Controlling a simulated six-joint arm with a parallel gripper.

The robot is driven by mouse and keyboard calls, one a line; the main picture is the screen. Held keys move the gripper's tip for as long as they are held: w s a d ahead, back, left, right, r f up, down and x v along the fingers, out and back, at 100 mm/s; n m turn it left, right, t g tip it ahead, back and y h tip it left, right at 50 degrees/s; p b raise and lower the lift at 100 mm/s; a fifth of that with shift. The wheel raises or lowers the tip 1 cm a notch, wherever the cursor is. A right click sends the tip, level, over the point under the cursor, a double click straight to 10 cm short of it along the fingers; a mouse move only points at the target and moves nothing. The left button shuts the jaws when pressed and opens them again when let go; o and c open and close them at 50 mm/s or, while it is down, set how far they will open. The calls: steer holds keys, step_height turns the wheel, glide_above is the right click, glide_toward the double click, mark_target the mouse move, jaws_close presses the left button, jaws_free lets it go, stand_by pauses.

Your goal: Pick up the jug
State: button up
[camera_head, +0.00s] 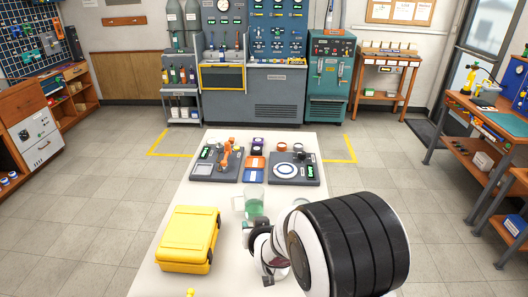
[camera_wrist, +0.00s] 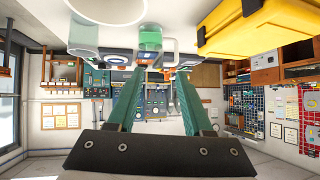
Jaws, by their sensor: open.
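The jug (camera_head: 254,203) is clear, with green liquid in its lower part and a handle on its left side. It stands upright on the white table in the head view. It also shows upside down in the wrist view (camera_wrist: 150,40), just beyond the fingertips. My gripper (camera_wrist: 160,71) is open, with its two teal fingers apart and nothing between them. In the head view my wrist is just in front of the jug, and my arm hides most of the gripper. I cannot tell whether the fingers touch the jug.
A yellow case (camera_head: 188,238) lies left of my gripper on the white table (camera_head: 222,281). Behind the jug stand two dark panels, the left one (camera_head: 213,170) with a small orange robot arm, the right one (camera_head: 310,172) with a round plate. Blue and orange blocks sit between them.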

steer(key=n+t+y, duration=0.1)
steer(key=n+t, duration=0.1)
glide_toward(233, 203)
steer(key=x, duration=0.8)
steer(key=shift+w+f, duration=0.1)
steer(key=shift+w, duration=0.05)
jaws_close()
stand_by(0.8)
